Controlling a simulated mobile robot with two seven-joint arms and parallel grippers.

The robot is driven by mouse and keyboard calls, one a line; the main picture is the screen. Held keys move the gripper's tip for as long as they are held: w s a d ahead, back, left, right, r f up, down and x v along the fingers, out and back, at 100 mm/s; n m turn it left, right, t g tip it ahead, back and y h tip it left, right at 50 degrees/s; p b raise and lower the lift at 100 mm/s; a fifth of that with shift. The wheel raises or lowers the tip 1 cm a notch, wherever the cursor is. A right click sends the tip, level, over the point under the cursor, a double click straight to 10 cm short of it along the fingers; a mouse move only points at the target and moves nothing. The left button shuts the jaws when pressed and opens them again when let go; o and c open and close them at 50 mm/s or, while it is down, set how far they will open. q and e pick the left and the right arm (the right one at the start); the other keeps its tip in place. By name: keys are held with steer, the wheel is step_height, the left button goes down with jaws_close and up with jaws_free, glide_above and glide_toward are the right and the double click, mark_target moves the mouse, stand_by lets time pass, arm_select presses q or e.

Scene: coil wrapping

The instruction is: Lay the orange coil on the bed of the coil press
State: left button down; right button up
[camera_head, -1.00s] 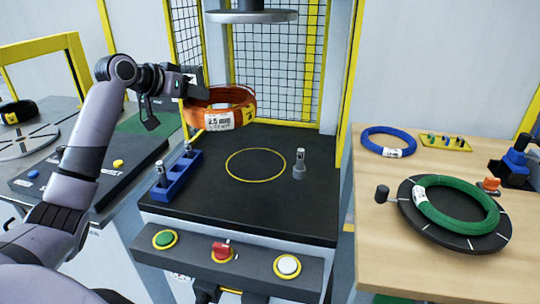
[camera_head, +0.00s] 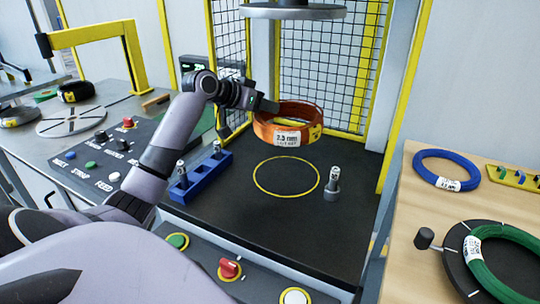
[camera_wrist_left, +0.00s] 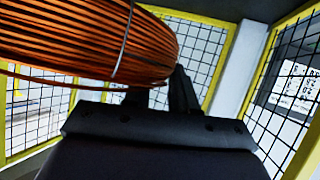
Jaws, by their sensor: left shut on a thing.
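The orange coil (camera_head: 290,132) with a white "2.5 mm" label is held in the air above the black bed (camera_head: 262,222) of the coil press. My left gripper (camera_head: 270,105) is shut on the coil's left side. The coil also fills the upper left of the left wrist view (camera_wrist_left: 95,40), with the dark fingers (camera_wrist_left: 160,98) at its edge. A yellow ring (camera_head: 256,178) is marked on the bed, below and slightly left of the coil. The press's round grey plate (camera_head: 293,11) is above. My right gripper is not in view.
A grey post (camera_head: 332,186) stands on the bed right of the ring. A blue holder (camera_head: 202,178) with small posts is at the bed's left. Yellow-framed mesh surrounds the back. A wooden table (camera_head: 412,210) with blue and green coils is right.

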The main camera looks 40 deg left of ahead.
arm_select(q)
step_height(320, 180, down, 13)
steer(key=shift+f, duration=0.2)
steer(key=c, duration=1)
jaws_free()
steer(key=shift+f, duration=0.25)
steer(key=shift+c, duration=0.2)
steer(key=shift+o, duration=0.8)
steer(key=v, duration=1.2)
steer(key=shift+b, duration=0.3)
